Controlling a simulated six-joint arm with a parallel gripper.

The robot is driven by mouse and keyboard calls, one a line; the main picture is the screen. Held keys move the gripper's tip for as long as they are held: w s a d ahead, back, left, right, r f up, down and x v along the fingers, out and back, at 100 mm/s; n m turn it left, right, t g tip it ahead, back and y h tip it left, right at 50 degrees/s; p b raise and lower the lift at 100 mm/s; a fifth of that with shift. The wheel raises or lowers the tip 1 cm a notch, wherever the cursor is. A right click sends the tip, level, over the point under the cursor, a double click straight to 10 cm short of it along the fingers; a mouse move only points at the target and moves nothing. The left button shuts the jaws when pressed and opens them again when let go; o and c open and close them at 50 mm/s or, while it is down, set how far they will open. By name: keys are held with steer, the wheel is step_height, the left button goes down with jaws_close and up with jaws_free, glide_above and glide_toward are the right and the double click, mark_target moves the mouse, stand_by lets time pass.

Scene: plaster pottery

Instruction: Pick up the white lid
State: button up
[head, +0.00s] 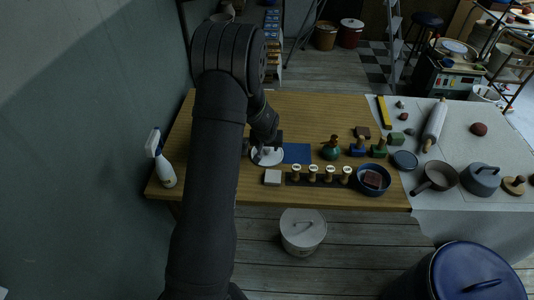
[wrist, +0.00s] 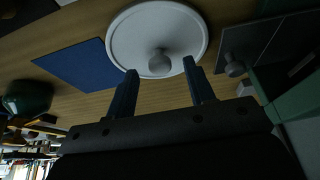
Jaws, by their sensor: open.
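The white lid (head: 267,158) lies on the wooden table in the head view, partly behind my arm and gripper. It is a round disc with a raised rim and a round knob. In the wrist view, the white lid (wrist: 185,28) fills the top middle, with its knob (wrist: 160,63) between and just beyond my fingertips. My gripper (wrist: 160,76) is open, with one dark finger on each side of the knob's line. It holds nothing. I cannot tell whether the fingers touch the lid. In the head view my gripper (head: 266,148) is over the lid, its fingers hard to make out.
A blue mat (head: 297,153) lies right of the lid. A spray bottle (head: 161,160) stands at the left edge.

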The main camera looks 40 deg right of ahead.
steer(key=shift+w+d+f, duration=0.2)
steer(key=shift+w+f, duration=0.05)
steer(key=shift+f, duration=0.4)
steer(key=c, duration=1.1)
steer(key=shift+o, duration=0.2)
